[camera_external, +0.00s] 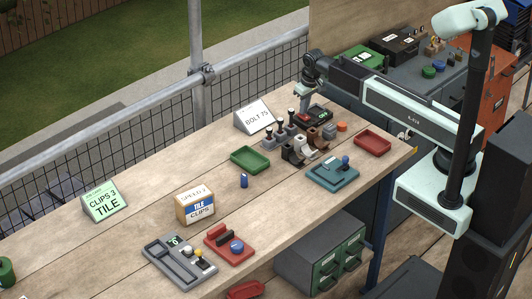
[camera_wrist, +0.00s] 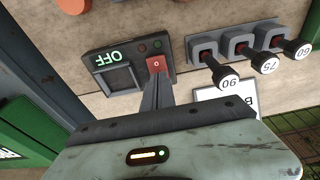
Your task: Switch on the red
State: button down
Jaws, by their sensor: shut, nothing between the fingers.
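A dark switch box (camera_wrist: 92,68) sits on the wooden bench in the wrist view. Its display reads OFF in green letters, upside down in the picture. A red switch (camera_wrist: 156,64) marked 0 is at its right side, with two small dark round lamps beside it. My gripper (camera_wrist: 157,82) is shut and empty, its fingertips right at the near edge of the red switch; I cannot tell whether they touch it. In the external view my gripper (camera_external: 306,92) is low over the far end of the bench, by the dark box (camera_external: 320,112).
Several black-knobbed levers (camera_wrist: 229,82) marked 90, 75 and 60 stand close to the right of the box in the wrist view. A BOLT 75 sign (camera_external: 256,117), a red tray (camera_external: 373,142), a green tray (camera_external: 250,159) and a teal joystick box (camera_external: 331,175) are nearby.

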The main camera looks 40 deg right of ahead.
aim_at(306, 117)
notch_tip(306, 117, up, 13)
jog(key=s+p, duration=0.2)
jog(key=p, duration=1)
jog(key=shift+s+r, duration=0.15)
jog(key=shift+w+d+p, duration=0.15)
jog(key=shift+w+p, duration=0.15)
jog(key=shift+w, duration=0.4)
jog(key=f+b, duration=0.4)
jog(key=w+f+b, duration=0.1)
jog(key=f+b, duration=0.4)
jog(key=w+f+b, duration=0.1)
jog(key=f+b, duration=0.3)
jog(key=shift+w+f+b, duration=0.1)
jog(key=shift+f+b, duration=0.25)
